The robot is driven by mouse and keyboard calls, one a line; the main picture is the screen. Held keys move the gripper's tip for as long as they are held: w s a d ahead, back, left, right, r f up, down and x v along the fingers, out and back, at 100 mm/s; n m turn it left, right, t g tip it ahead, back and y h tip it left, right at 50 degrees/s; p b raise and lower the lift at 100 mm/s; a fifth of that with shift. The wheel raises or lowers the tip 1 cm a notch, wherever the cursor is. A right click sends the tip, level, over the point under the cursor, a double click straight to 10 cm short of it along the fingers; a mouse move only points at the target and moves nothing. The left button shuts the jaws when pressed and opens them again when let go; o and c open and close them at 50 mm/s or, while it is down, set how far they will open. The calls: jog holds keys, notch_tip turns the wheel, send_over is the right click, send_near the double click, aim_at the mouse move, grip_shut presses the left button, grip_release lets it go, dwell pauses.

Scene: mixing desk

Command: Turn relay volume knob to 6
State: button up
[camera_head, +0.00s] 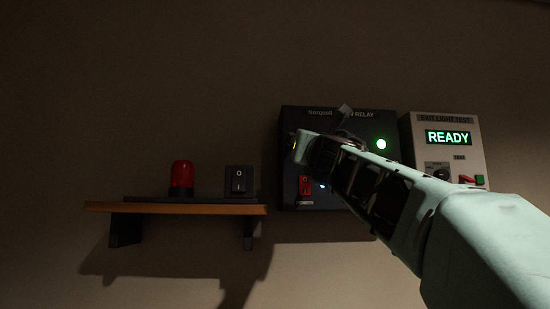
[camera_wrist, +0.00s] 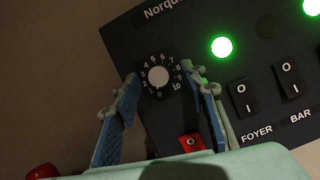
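The relay volume knob (camera_wrist: 158,76) shows in the wrist view as a small dark dial with a pale grey cap, ringed by white numbers from 0 to 10. Its pointer is too small to read with certainty. My gripper (camera_wrist: 165,79) has its two blue-padded fingers spread, one on either side of the dial, with a visible gap to the knob cap. In the head view my gripper (camera_head: 318,145) is in front of the black relay panel (camera_head: 345,202) and hides the knob.
FOYER (camera_wrist: 243,98) and BAR (camera_wrist: 288,80) switches and a lit green lamp (camera_wrist: 221,47) sit to the right. A READY test box (camera_head: 448,137) hangs right; a shelf (camera_head: 175,208) is left.

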jog(key=shift+s, duration=0.1)
jog(key=shift+c, duration=0.7)
grip_shut()
jog(key=shift+m+h, duration=0.4)
